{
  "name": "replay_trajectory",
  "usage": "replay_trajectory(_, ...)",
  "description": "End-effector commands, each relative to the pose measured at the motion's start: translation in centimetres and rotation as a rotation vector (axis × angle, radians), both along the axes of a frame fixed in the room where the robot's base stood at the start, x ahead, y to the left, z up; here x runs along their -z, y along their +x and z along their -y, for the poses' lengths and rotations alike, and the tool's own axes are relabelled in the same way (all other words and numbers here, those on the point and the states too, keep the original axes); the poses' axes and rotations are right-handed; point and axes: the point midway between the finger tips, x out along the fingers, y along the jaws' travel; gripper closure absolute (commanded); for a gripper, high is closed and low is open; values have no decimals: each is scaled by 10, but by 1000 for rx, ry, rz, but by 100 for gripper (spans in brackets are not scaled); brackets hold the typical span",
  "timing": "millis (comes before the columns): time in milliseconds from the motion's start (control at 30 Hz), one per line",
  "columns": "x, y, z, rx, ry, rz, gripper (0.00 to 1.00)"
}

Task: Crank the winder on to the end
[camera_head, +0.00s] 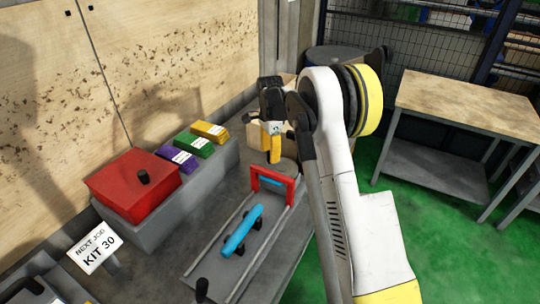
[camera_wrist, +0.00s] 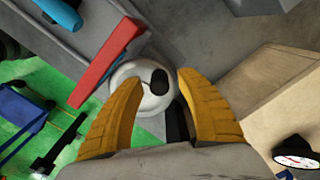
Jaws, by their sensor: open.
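The winder (camera_wrist: 146,98) looks like a pale round disc with a dark knob (camera_wrist: 158,81) on it in the wrist view. In the head view its disc (camera_head: 287,165) shows partly, behind the red arch and below my gripper. My gripper (camera_head: 271,155) points down over it with yellow fingers. In the wrist view my gripper (camera_wrist: 160,78) is open, its fingertips on either side of the knob. Whether they touch it, and how far above the disc they are, I cannot tell.
A red arch (camera_head: 256,180) spans the rails, with a blue cylinder (camera_head: 242,231) in front of it. A red box (camera_head: 130,185) and purple, green and yellow blocks (camera_head: 210,131) stand left by the wall. A "KIT 30" sign (camera_head: 95,247) stands front left. A table (camera_head: 465,105) stands right.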

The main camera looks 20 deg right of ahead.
Motion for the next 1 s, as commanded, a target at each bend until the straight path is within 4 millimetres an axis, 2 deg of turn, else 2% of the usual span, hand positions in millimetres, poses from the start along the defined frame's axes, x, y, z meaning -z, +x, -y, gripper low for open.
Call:
replay_trajectory(300, -68, 0, 0, 0, 0, 0, 56)
replay_trajectory(500, -101, 0, 0, 0, 0, 0, 56)
replay_trajectory(667, -111, 0, 0, 0, 0, 0, 56)
replay_trajectory(1000, -112, 0, 0, 0, 0, 0, 56)
